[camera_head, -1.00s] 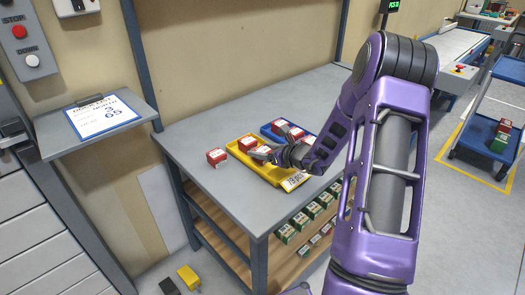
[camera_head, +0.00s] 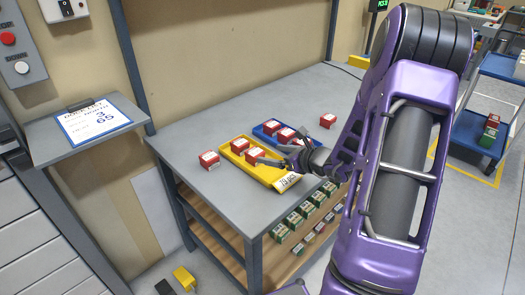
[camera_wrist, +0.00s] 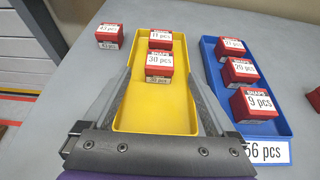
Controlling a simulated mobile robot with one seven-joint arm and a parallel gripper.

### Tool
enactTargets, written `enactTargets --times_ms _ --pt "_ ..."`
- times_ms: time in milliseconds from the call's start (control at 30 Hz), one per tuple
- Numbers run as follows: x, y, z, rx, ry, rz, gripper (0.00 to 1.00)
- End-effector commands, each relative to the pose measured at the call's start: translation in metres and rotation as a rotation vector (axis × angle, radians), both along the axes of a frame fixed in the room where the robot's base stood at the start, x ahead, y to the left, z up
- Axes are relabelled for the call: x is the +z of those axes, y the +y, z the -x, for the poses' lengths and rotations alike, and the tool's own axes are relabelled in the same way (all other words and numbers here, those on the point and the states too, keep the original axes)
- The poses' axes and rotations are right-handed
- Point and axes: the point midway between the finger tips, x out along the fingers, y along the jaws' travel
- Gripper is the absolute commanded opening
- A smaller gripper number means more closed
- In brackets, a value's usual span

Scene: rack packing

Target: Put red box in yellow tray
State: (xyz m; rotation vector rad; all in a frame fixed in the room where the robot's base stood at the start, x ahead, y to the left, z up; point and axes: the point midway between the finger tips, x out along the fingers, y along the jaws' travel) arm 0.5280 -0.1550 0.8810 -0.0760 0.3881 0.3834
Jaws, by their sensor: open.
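The yellow tray (camera_head: 292,180) lies on the grey table and also shows in the wrist view (camera_wrist: 152,117). It holds two red boxes in its far part: one labelled 11 pcs (camera_wrist: 160,40) and a nearer one labelled 30 pcs (camera_wrist: 159,66). My gripper (camera_wrist: 160,78) is open over the tray, with the nearer red box (camera_head: 254,156) at its fingertips, between them. I cannot tell whether the fingers touch it. Another red box (camera_head: 209,160), labelled 43 pcs in the wrist view (camera_wrist: 109,36), stands on the table left of the tray.
A blue tray (camera_wrist: 215,83) with three red boxes lies close right of the yellow tray. One more red box (camera_head: 328,121) stands on the table beyond it. Green boxes (camera_head: 295,220) sit on the shelf below.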

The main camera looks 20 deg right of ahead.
Motion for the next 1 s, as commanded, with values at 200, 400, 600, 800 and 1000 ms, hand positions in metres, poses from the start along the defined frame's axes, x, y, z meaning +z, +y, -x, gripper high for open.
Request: enactTargets --times_ms 200,400,600,800,1000 --pt "0.01 -0.009 0.021 -0.001 -0.001 0.001 0.92" --pt "0.011 -0.01 0.024 0.0 -0.001 0.0 0.92" --pt "0.011 -0.01 0.024 0.0 -0.001 0.0 0.92" --pt "0.01 -0.01 0.023 0.004 0.001 0.007 0.92" --pt "0.008 -0.008 0.018 0.074 0.055 0.146 0.92"
